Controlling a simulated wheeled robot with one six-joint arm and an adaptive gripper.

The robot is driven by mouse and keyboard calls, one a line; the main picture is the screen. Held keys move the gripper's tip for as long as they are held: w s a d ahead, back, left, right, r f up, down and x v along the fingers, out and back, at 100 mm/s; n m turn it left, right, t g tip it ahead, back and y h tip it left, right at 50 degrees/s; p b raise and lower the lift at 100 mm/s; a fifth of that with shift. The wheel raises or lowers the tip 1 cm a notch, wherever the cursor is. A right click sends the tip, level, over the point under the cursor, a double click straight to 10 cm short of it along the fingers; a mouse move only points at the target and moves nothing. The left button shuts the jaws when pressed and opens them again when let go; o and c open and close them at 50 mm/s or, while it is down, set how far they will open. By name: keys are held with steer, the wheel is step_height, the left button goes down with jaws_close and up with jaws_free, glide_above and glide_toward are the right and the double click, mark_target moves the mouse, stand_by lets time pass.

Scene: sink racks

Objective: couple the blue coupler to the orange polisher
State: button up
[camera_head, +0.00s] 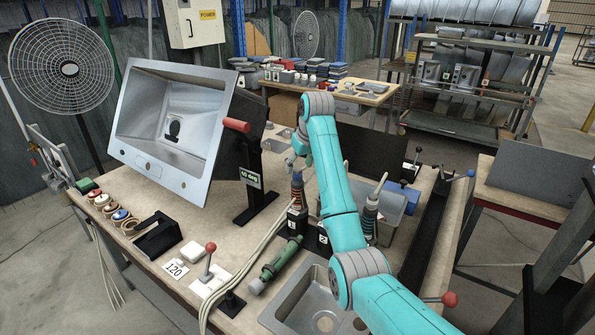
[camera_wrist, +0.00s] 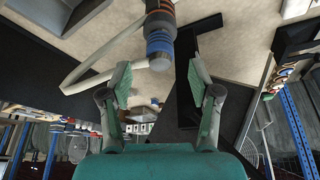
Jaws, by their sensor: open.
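A banded tool (camera_head: 297,190) stands upright in a black numbered holder on the workbench. In the wrist view it shows orange bands (camera_wrist: 160,22), then blue bands (camera_wrist: 159,44) and a pale round end. I cannot tell whether the orange and blue parts are separate pieces. My gripper (camera_wrist: 157,82) is open, its two green-padded fingers apart with nothing between them. The pale end lies just beyond the fingertips, roughly centred between them. In the head view my gripper (camera_head: 298,158) is close above the banded tool, partly hidden by my arm.
A second upright tool (camera_head: 370,215) stands right of my arm. A green cylinder (camera_head: 275,263) lies in front of the holders, beside pale hoses (camera_head: 237,277). A tilted steel sink (camera_head: 172,125) stands left; another sink (camera_head: 308,308) is at the front edge.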

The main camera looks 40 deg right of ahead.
steer(key=shift+v, duration=1.7)
